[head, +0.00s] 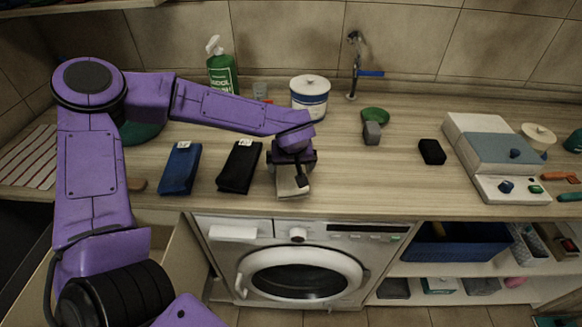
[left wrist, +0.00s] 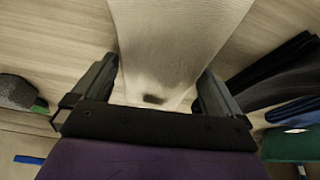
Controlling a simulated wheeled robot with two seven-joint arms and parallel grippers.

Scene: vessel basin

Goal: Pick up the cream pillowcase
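The cream pillowcase (head: 292,187) lies folded on the counter near its front edge, right of the black folded cloth. My left gripper (head: 292,171) is directly over it and hides much of it. In the left wrist view the pillowcase (left wrist: 178,40) fills the space between the widely parted fingers of my left gripper (left wrist: 158,70). One finger is on each side of the cloth. I cannot tell whether the fingers touch it. A dark spot shows on the pillowcase near the palm. My right gripper is not in view.
A black folded cloth (head: 239,166) and a blue one (head: 180,168) lie to the left. A white tub (head: 310,95) and green spray bottle (head: 222,72) stand behind.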

